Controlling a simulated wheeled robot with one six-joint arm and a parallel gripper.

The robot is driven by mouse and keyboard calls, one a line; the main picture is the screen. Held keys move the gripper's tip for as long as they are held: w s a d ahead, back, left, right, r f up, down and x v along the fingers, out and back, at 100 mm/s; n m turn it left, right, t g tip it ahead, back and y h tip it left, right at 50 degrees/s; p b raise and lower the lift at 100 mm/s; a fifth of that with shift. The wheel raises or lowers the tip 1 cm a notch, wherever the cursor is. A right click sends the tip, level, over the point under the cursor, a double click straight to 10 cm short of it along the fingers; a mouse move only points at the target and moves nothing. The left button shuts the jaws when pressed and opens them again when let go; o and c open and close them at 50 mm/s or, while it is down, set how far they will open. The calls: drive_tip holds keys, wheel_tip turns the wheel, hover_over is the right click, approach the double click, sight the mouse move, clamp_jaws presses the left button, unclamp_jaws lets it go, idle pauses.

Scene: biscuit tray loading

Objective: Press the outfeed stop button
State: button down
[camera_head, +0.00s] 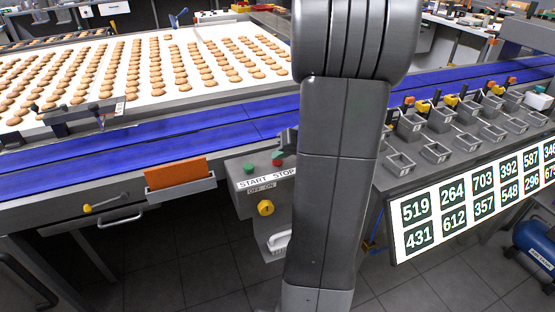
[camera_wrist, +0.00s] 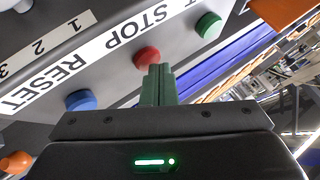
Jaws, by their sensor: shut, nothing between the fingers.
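The red stop button (camera_wrist: 147,57) sits on a grey control panel beside the printed word STOP in the wrist view. It also shows in the head view (camera_head: 277,162), just left of my arm. My gripper (camera_wrist: 160,70) is shut and empty, its dark green fingertips in line with the red button's lower right edge. I cannot tell whether they touch it. A green button (camera_wrist: 209,26) is to the right of the red one, and a blue button (camera_wrist: 81,100) by the word RESET is to its left. In the head view my arm hides most of the gripper and the panel's right side.
A yellow knob (camera_head: 265,207) is on the box below the START STOP label. A blue conveyor (camera_head: 190,142) runs behind the panel, with a white biscuit bed (camera_head: 205,88) beyond. An orange item (camera_head: 180,173) stands in a holder at left. Small grey bins (camera_head: 436,152) are at right.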

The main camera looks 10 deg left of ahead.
sight(281, 162)
drive_tip(key=shift+r+p, duration=0.4)
drive_tip(key=shift+r, duration=0.5)
drive_tip(key=shift+r+p, duration=1.4)
drive_tip(key=shift+r, duration=1.1)
drive_tip(key=shift+f, duration=0.15)
wheel_tip(281, 162, down, 2)
drive_tip(key=shift+f+b, duration=0.1)
drive_tip(key=shift+b, duration=0.55)
drive_tip(key=shift+r+p, duration=0.5)
drive_tip(key=shift+p, duration=0.25)
drive_tip(key=shift+r+p, duration=0.15)
drive_tip(key=shift+p, duration=0.75)
drive_tip(key=shift+p, duration=0.45)
